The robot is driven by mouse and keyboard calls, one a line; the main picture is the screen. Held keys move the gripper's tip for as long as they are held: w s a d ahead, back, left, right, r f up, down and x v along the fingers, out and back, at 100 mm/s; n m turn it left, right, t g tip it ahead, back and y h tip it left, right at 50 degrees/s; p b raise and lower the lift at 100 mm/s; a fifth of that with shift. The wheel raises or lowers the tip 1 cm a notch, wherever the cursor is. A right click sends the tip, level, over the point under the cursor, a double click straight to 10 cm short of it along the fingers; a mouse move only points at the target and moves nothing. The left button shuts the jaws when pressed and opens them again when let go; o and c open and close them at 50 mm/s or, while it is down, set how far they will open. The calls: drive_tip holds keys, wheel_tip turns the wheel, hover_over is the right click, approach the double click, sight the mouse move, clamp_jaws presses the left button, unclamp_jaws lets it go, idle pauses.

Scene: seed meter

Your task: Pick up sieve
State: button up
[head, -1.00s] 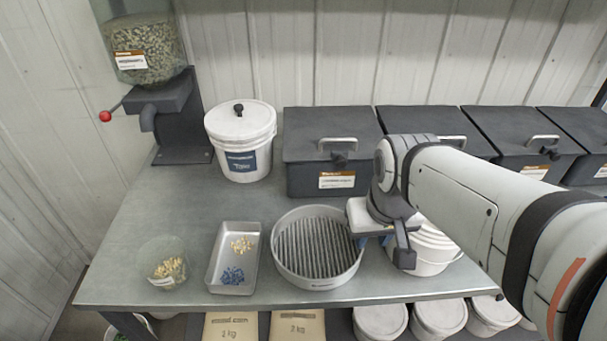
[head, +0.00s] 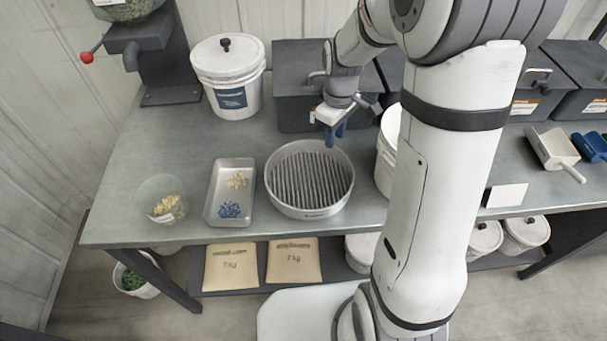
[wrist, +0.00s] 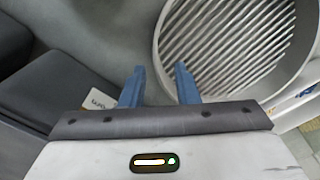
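The sieve (head: 308,183) is a round grey metal pan with a ribbed slotted bottom, lying flat near the front of the bench. It also shows in the wrist view (wrist: 228,45), at the upper right and partly cut off by the picture's edge. My gripper (head: 335,141) is above the sieve's back right rim, apart from it as far as I can tell. In the wrist view my gripper's two blue fingers (wrist: 160,72) are spread with nothing between them. The sieve's near wall lies just beyond the right finger.
A metal tray (head: 212,205) with pale and blue seeds stands left of the sieve, and a clear cup (head: 162,200) beyond it. A white bucket (head: 384,170) stands close on the right, partly behind my arm. Dark lidded boxes (head: 290,90) line the back. The bench's left middle is clear.

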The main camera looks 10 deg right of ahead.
sight(334, 149)
wheel_tip(334, 149, down, 6)
drive_tip(key=shift+w+r+p, duration=0.1)
drive_tip(key=shift+r+p, duration=0.05)
drive_tip(key=shift+p, duration=0.25)
drive_tip(key=shift+c, duration=0.6)
clamp_jaws()
